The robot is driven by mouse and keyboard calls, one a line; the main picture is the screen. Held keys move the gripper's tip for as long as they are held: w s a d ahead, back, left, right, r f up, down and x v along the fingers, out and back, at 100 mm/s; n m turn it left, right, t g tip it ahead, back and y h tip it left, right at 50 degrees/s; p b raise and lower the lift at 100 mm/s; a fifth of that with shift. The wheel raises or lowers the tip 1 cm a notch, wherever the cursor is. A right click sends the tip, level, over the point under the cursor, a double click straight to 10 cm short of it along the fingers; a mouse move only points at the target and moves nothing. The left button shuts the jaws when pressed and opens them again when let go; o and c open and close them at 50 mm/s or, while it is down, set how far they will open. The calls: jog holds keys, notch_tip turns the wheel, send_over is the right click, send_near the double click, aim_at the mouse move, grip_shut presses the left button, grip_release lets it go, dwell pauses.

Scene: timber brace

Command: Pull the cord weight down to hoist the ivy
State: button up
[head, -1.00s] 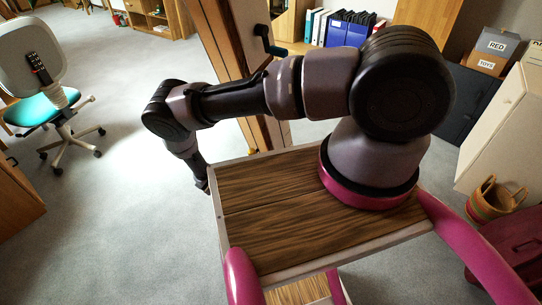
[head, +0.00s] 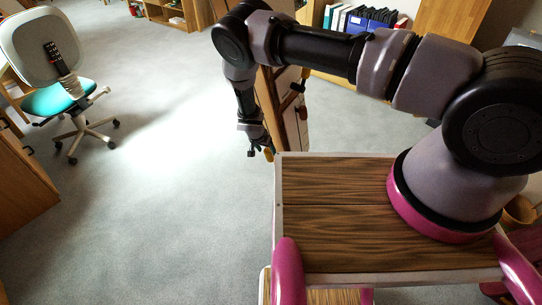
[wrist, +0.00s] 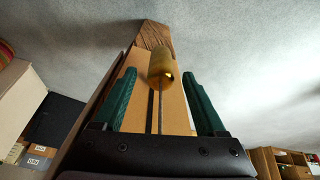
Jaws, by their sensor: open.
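The brass-yellow cord weight (wrist: 162,63) shows in the wrist view, near the middle, between and just past the tips of my two green fingers. A thin cord runs from it toward the bottom of the picture. My gripper (wrist: 160,78) is open, with a gap on both sides of the weight and cord. In the head view my gripper (head: 258,150) hangs beside the wooden post (head: 268,100), and a small yellow end, likely the weight (head: 268,154), shows at its fingers. Contact cannot be told. I cannot make out the ivy in any view.
The timber post also fills the middle of the wrist view (wrist: 176,105), close behind the weight. A swivel chair (head: 58,95) stands at the left of the head view. Shelves with binders (head: 365,22) stand at the back. The carpet (head: 170,200) left of my base is clear.

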aim_at(269, 162)
jog(key=x, duration=0.5)
jog(key=shift+w+f, duration=0.15)
jog(key=shift+f, duration=0.2)
grip_shut()
dwell(1.1)
